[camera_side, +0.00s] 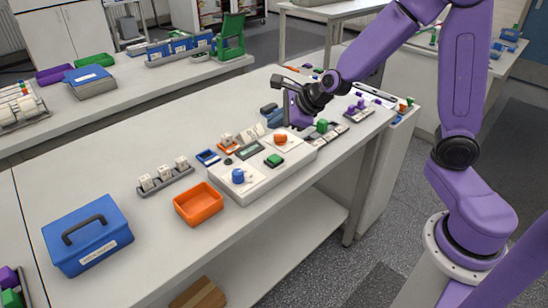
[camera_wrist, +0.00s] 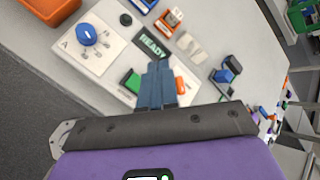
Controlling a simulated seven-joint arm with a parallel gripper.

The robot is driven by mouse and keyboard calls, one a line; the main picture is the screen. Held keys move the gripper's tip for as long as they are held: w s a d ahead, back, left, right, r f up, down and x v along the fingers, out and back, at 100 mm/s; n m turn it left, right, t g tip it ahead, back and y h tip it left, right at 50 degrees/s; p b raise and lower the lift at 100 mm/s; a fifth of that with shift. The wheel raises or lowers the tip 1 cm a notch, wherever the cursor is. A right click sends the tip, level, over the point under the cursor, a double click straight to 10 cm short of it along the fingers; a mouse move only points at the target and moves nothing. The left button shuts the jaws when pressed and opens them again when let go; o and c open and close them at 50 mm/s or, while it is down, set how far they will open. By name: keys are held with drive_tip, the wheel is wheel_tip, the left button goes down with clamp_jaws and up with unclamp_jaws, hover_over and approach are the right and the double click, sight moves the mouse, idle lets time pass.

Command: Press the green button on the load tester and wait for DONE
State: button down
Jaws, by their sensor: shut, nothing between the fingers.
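The load tester (camera_side: 262,180) is a white panel on the bench. It carries a green button (camera_side: 274,160), a blue knob (camera_side: 238,176), an orange knob (camera_side: 280,139) and a dark display (camera_side: 250,150). In the wrist view the display (camera_wrist: 152,43) reads READY. The green button (camera_wrist: 132,82) shows just left of my fingers there, and the orange knob (camera_wrist: 180,86) just right. My gripper (camera_wrist: 160,64) is shut and empty. In the side view my gripper (camera_side: 292,122) is above the panel's far end, beyond the green button and near the orange knob.
An orange bin (camera_side: 199,204) stands in front of the panel, left of it. A rack with white blocks (camera_side: 165,176) and a blue case (camera_side: 87,235) lie farther left. Small coloured parts (camera_side: 322,126) crowd the bench to the right. Bare bench lies behind the rack.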

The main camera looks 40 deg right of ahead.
sight(277, 159)
drive_tip(key=shift+f, duration=3.85)
drive_tip(key=shift+f, duration=0.15)
drive_tip(key=shift+f, duration=0.3)
drive_tip(key=shift+f, duration=0.5)
drive_tip(key=shift+r, duration=0.95)
drive_tip(key=shift+r, duration=2.5)
